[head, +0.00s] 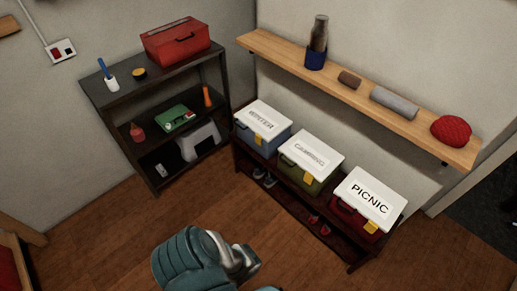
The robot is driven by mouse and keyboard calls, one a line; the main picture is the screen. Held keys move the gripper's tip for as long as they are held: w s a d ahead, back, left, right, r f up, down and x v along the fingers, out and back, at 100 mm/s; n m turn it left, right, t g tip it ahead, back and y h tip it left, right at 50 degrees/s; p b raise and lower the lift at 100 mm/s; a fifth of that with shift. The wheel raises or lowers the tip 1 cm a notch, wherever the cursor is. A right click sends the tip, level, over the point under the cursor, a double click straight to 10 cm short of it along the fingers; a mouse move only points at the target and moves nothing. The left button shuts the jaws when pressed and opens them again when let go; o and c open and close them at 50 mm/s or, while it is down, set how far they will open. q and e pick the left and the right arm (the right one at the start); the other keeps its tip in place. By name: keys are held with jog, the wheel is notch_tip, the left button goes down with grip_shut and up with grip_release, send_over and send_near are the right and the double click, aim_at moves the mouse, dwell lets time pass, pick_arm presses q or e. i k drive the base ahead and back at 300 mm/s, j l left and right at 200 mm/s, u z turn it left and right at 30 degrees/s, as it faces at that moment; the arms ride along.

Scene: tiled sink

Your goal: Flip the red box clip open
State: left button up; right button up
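The red box (346,214) stands at the right end of a low dark bench. It has a white lid (377,194) lettered "PICNIC", a dark handle on its front and a yellow clip (371,227) at the front right below the lid edge. The lid looks down. The clip is too small to tell whether it is latched. A teal and grey part of my own body (195,262) shows at the bottom, well apart from the box. No gripper fingers show in this view.
A blue box (273,145) and a green box (296,175) stand left of the red one, with shoes beneath. A wooden wall shelf (425,132) hangs above the boxes. A dark shelf unit (132,96) holds a red toolbox (178,46). The wooden floor (310,270) before the bench is clear.

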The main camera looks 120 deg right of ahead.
aim_at(371, 227)
jog(key=z, duration=4.5)
